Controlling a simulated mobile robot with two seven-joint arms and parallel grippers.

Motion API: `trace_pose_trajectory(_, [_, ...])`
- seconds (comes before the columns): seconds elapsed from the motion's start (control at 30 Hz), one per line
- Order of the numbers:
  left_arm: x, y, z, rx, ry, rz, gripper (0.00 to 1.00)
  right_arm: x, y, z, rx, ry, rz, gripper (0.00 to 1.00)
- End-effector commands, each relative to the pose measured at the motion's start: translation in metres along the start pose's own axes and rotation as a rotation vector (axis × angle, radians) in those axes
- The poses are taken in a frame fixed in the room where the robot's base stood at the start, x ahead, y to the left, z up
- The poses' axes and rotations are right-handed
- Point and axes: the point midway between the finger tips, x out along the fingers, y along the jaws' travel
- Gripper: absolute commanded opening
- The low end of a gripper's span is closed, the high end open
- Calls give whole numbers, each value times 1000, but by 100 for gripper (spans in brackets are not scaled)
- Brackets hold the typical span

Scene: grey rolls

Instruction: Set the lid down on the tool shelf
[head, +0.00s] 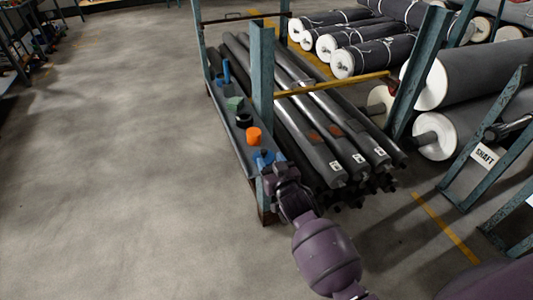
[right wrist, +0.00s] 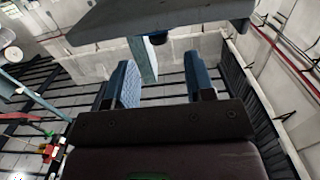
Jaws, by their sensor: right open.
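The tool shelf (head: 230,125) is a narrow grey ledge along the left side of the roll rack. My right gripper (head: 268,172) is at the shelf's near end; my arm comes in from the lower right. In the right wrist view the right gripper (right wrist: 160,85) has its two blue fingers wide apart, with nothing held between them. A blue patch lies at the fingertips in the head view; I cannot tell whether it is fingers or an object. An orange cylinder (head: 253,135) and a flat black round piece (head: 244,120) stand on the shelf. I cannot tell which thing is the lid.
A green piece (head: 235,103) and a blue upright item (head: 226,72) stand farther along the shelf. A blue-grey post (head: 262,75) rises beside it. Long dark rolls (head: 315,120) fill the rack on the right. The floor (head: 120,180) on the left is clear.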

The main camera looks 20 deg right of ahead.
Motion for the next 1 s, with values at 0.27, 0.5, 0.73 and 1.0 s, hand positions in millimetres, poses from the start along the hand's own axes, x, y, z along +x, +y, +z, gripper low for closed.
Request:
trace_pose_trajectory(0.27, [-2,0,-6,-3,8,-1,43,-43,0,-1,-1,0,0,49])
trace_pose_trajectory(0.5, [-2,0,-5,-3,6,-2,43,-61,0,0,-1,1,0,49])
trace_pose_trajectory(0.73, [-3,0,-3,-4,1,-2,43,-65,1,2,-2,-5,1,49])
trace_pose_trajectory(1.0, [-3,-1,-3,-4,1,-2,43,-139,32,55,-37,-180,34,49])
